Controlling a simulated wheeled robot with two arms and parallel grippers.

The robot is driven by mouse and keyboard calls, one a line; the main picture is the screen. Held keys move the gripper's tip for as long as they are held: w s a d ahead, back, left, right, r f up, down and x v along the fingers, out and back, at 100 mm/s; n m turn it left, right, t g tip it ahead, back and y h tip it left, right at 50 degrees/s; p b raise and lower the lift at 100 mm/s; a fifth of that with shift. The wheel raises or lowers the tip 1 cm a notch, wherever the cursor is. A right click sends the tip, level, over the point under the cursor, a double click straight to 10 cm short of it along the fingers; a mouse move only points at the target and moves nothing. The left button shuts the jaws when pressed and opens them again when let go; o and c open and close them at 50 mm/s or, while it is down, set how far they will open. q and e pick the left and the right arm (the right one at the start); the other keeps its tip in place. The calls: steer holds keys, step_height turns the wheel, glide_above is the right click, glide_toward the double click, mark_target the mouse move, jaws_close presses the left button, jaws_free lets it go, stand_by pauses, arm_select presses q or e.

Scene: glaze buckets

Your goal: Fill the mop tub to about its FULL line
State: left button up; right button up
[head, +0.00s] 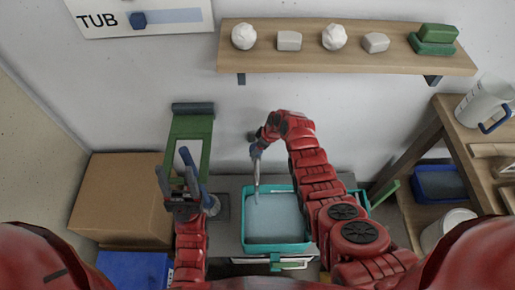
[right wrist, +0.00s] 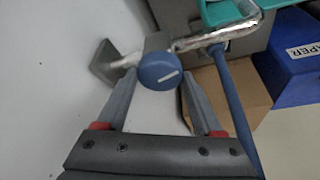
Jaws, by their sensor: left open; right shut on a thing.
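The teal tub (head: 247,236) sits low in the middle of the head view, with a flat grey-blue surface inside. I cannot read a FULL line on it. A metal tap spout (head: 257,170) points down over its back left part; it also shows in the right wrist view (right wrist: 215,38). My right gripper (head: 264,138) is at the wall above the tub, shut on the blue tap knob (right wrist: 159,71), which has a white mark. My left gripper (head: 178,184) is open and empty left of the tub, in front of a green panel (head: 193,128).
A cardboard box (head: 122,195) and a blue box (head: 132,270) stand at the left. A wooden shelf (head: 300,55) with several small items is above. At the right are a wooden stand (head: 470,145), a white jug (head: 484,98) and a white bucket (head: 447,228).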

steer(key=n+b, duration=0.1)
steer(key=b, duration=0.2)
steer(key=f+n+b, duration=0.1)
steer(key=b, duration=0.3)
steer(key=n+g+b, duration=0.1)
steer(key=b, duration=0.2)
steer(key=shift+w+d+f+y+b, duration=0.1)
steer(key=shift+w+f+y+b, duration=0.15)
steer(key=shift+y+b, duration=0.1)
steer(key=n+b, duration=0.2)
steer(key=b, duration=0.2)
steer(key=n+g+b, duration=0.1)
steer(key=n+b, duration=0.1)
steer(key=b, duration=0.2)
steer(key=n+g+b, duration=0.1)
steer(key=b, duration=0.3)
steer(key=shift+r+n+b, duration=0.35)
steer(key=shift+r+n, duration=0.05)
steer(key=shift+r+n+g+b, duration=0.25)
steer(key=shift+n+g+b, duration=0.25)
steer(key=shift+b, duration=0.6)
steer(key=shift+s, duration=0.1)
steer(key=o, duration=1.4)
steer(key=shift+r, duration=0.15)
